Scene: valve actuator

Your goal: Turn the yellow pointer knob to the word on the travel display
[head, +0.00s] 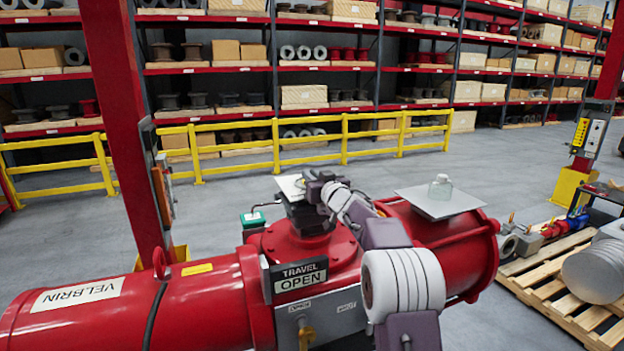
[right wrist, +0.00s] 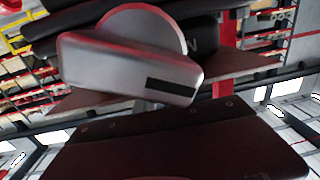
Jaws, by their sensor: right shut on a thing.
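The travel display (head: 298,281) on the front of the red valve actuator (head: 200,305) reads "OPEN". Below it is a grey box (head: 340,312) with two small labels that I cannot read surely. A yellow knob (head: 306,334) shows on its front near the bottom edge; its pointing is unclear. My right gripper (head: 312,188) is above the actuator, at the top of the black stem (head: 305,216), and away from this yellow knob. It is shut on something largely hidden. The right wrist view shows a grey metal piece (right wrist: 130,70) with a rounded disc behind it. My left gripper is out of view.
A pale plate (head: 440,203) with a small glass jar (head: 440,186) sits on the red cylinder at the right. A red post (head: 118,120) stands at the left. A yellow railing (head: 310,140) and shelves are behind; a wooden pallet (head: 560,285) is at the right.

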